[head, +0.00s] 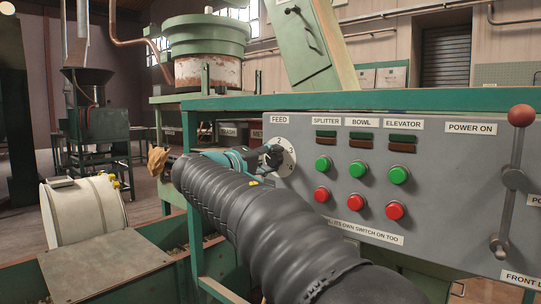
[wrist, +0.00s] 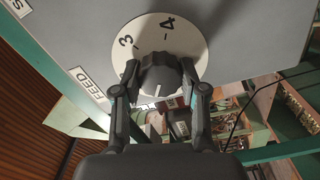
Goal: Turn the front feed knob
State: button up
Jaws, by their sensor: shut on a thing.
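The feed knob is a dark grey ridged knob (wrist: 160,80) on a round white dial (wrist: 143,27) in the wrist view. The numbers 3 and 4 show on the dial, and the knob bears a short white line on its face. I cannot tell which number the line marks. My gripper (wrist: 160,72) has one finger on each side of the knob and is shut on it. In the head view my gripper (head: 266,158) reaches the dial (head: 287,160) below the FEED label (head: 279,119). My arm and gripper hide most of the knob there.
The grey control panel (head: 440,185) carries green buttons (head: 360,169) and red buttons (head: 358,201) right of the dial. A lever with a red ball (head: 521,115) stands at the far right. A white drum (head: 85,212) and a metal plate (head: 105,270) lie at the left.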

jog(key=shift+n, duration=0.3)
jog(key=o, duration=1.1)
jog(key=shift+o, duration=0.2)
jog(key=shift+a, duration=0.1)
jog(key=v, duration=1.2)
jog(key=shift+w, duration=0.15)
